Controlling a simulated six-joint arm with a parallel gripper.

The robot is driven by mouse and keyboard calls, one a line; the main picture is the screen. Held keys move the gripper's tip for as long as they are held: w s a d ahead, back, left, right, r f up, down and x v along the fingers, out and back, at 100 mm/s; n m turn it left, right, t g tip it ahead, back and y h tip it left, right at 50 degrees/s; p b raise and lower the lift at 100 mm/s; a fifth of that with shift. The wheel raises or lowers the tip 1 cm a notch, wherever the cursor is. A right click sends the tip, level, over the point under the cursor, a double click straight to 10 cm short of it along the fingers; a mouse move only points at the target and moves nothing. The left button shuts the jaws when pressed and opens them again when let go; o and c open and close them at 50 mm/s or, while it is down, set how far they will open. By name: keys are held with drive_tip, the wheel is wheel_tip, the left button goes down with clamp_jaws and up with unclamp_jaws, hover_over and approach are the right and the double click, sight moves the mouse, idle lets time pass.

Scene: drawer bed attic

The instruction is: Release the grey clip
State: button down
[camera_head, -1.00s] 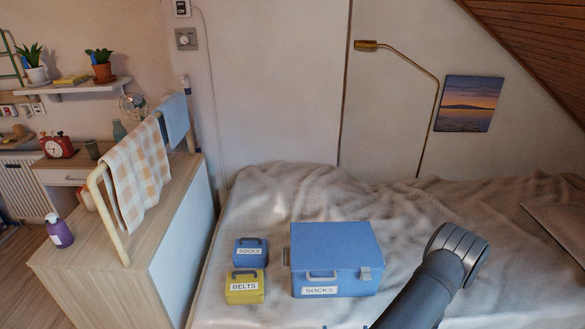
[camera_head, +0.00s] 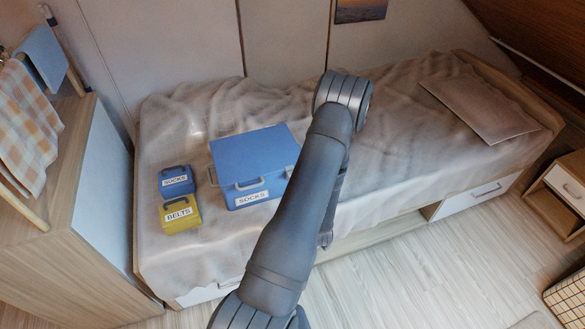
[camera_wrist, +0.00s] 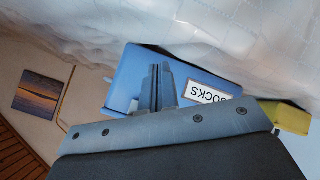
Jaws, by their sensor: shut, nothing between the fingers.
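The large blue SOCKS box (camera_head: 250,150) sits on the bed with its lid down and a handle on its front. A sliver of the grey clip (camera_head: 289,172) shows at the box's front right, beside my arm, which hides the rest. I cannot tell whether the clip is fastened. In the wrist view my gripper's fingers (camera_wrist: 158,86) are together and empty, in front of the blue box (camera_wrist: 128,78), whose label appears upside down. The clip cannot be made out there. I cannot tell whether the fingers touch the box.
A small blue SOCKS box (camera_head: 175,180) and a yellow BELTS box (camera_head: 181,214) stand left of the large box. The rumpled bed cover (camera_head: 400,140) is mostly clear to the right, up to a flat panel (camera_head: 480,108). A wooden cabinet (camera_head: 75,230) stands at left.

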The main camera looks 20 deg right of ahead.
drive_tip(key=w+d+r+n+g+h, duration=0.2)
drive_tip(key=w+d+r+n+g, duration=0.4)
drive_tip(key=w+d+r, duration=0.15)
drive_tip(key=w+a+r+n+g+y, duration=0.1)
drive_tip(key=w+a+r+n, duration=0.1)
drive_tip(key=r, duration=0.6)
drive_tip(key=w+a+r+n+g+y, duration=0.2)
drive_tip(key=a+r, duration=0.3)
drive_tip(key=r, duration=0.4)
drive_tip(key=shift+w+r+n+g, duration=0.2)
drive_tip(key=shift+n+g, duration=0.1)
drive_tip(key=shift+n, duration=0.4)
wheel_tip(320, 180, down, 14)
drive_tip(key=shift+f, duration=0.1)
